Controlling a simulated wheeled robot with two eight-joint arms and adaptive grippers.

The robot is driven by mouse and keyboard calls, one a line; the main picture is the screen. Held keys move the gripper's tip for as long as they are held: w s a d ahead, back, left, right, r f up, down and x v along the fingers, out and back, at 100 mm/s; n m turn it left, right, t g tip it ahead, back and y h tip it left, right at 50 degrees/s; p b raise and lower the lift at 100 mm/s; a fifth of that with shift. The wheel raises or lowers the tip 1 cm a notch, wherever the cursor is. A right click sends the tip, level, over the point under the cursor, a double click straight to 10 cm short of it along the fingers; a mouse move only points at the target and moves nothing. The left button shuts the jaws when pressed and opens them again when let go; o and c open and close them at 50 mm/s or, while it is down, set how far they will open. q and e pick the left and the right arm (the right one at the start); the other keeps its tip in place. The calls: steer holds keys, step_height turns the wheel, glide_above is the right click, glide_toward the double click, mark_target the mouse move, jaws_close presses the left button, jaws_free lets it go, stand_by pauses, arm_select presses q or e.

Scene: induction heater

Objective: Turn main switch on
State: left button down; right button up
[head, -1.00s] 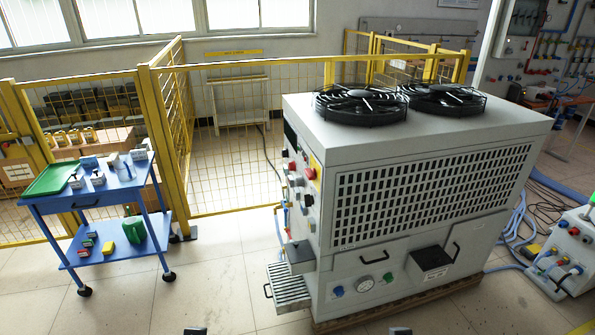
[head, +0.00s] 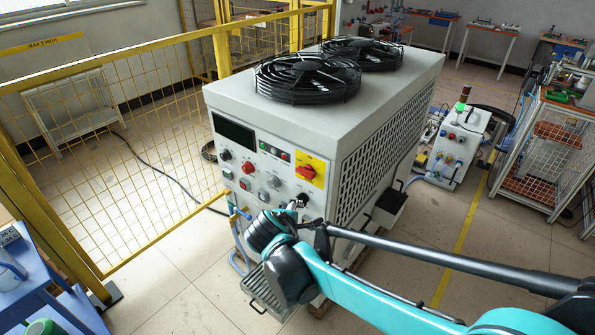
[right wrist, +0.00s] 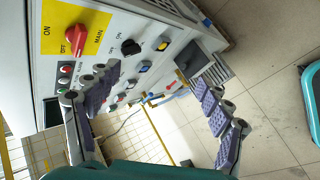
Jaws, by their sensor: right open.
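The main switch (head: 306,173) is a red rotary handle on a yellow plate, at the upper right of the heater's control panel. It also shows in the right wrist view (right wrist: 75,38), with ON, OFF and MAIN lettering around it; I cannot tell its setting for sure. My right gripper (right wrist: 150,76) is open and empty, its two padded fingers spread wide in front of the panel. The switch lies beyond and left of the left finger in that view, apart from it. In the head view my right arm mostly hides the gripper, below the switch. My left gripper is out of view.
The panel holds other controls close by, including a black knob (right wrist: 131,47) and a red button (head: 248,167). Black fans (head: 308,78) top the heater cabinet (head: 395,85). A yellow mesh fence (head: 150,110) stands left. Floor in front of the panel's left side is clear.

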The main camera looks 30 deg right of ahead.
steer(key=w+d+r+n+h+p, duration=0.1)
steer(key=w+d+n+h, duration=0.1)
steer(key=w+n, duration=0.15)
steer(key=w+d+n+h+p, duration=0.1)
steer(key=w+d+n+h, duration=0.15)
steer(key=w, duration=0.25)
steer(key=n+h+p, duration=0.1)
steer(key=n+h, duration=0.5)
glide_toward(303, 175)
steer(key=d, duration=0.2)
steer(key=shift+t+y, duration=0.25)
steer(key=shift+t, duration=0.15)
steer(key=b+x, duration=0.1)
steer(key=x, duration=0.6)
steer(key=shift+w+d+r, duration=0.1)
steer(key=shift+w+d, duration=0.1)
steer(key=shift+d, duration=0.05)
steer(key=c, duration=1.2)
